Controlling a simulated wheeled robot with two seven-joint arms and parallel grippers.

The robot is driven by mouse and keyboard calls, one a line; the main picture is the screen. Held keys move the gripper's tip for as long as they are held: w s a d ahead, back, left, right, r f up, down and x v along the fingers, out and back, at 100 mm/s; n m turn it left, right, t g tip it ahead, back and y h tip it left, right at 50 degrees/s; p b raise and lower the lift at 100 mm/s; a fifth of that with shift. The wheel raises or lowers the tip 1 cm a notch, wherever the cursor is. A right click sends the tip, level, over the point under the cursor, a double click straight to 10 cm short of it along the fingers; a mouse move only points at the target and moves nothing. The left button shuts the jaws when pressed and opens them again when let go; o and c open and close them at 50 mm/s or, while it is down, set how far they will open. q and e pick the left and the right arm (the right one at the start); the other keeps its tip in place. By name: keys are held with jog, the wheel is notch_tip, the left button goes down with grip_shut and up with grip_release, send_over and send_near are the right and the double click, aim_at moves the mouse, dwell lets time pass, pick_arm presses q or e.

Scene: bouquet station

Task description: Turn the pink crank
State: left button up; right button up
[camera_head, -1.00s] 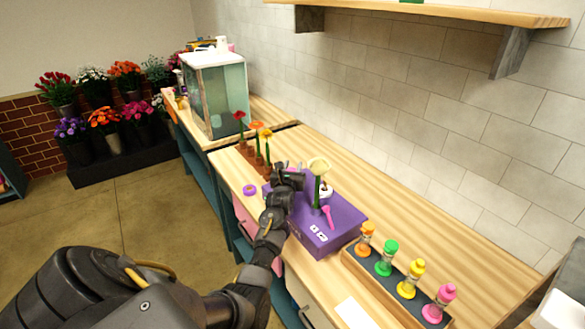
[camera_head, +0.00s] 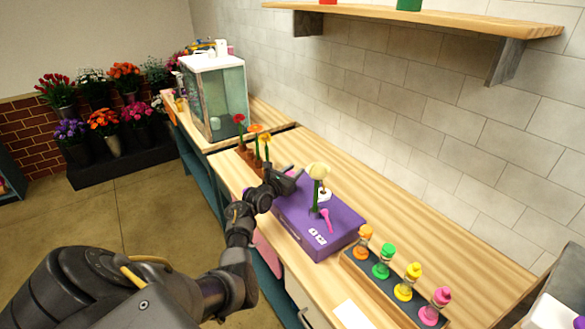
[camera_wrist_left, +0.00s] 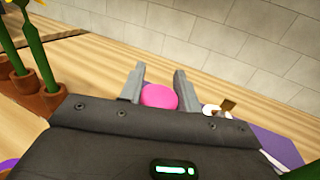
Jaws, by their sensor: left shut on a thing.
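My left gripper (camera_head: 292,176) is over the far left part of the purple box (camera_head: 345,236) on the wooden counter. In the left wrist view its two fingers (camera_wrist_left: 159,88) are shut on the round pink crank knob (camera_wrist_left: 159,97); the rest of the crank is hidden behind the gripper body. A separate small pink lever (camera_head: 327,219) stands on top of the box, clear of the gripper. My right gripper is not in view.
Red and orange flowers in terracotta pots (camera_head: 253,160) stand close behind the left gripper. A wooden tray (camera_head: 392,297) with orange, green, yellow and pink-topped bottles is at the front right. The counter along the wall (camera_head: 420,220) is clear. A glass tank (camera_head: 215,97) stands farther back.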

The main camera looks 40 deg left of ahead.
pick_arm(q)
jog(key=shift+a+r+m+h, duration=0.1)
jog(key=shift+m+h, duration=0.4)
jog(key=shift+h, duration=0.5)
jog(key=shift+m+h, duration=0.4)
jog(key=shift+h, duration=0.2)
jog(key=m+h+b, duration=0.1)
jog(key=m+g+h+b, duration=0.1)
jog(key=h+b, duration=0.1)
jog(key=m+h+b, duration=0.1)
jog(key=shift+d+f+h+b, duration=0.4)
jog(key=m+g+h+b, duration=0.1)
jog(key=h+b, duration=0.1)
jog(key=b, duration=0.3)
jog(key=d+m+g+h+b, duration=0.1)
jog(key=m+h+b, duration=0.1)
jog(key=b, duration=0.3)
jog(key=shift+r+g, duration=0.1)
jog(key=shift+g, duration=0.2)
jog(key=shift+s+r+g+h+b, duration=0.15)
jog(key=shift+g+h+b, duration=0.15)
jog(key=shift+b, duration=0.65)
jog(key=shift+a, duration=0.15)
jog(key=o, duration=1)
jog(key=shift+s+a, duration=0.1)
jog(key=shift+c, duration=0.2)
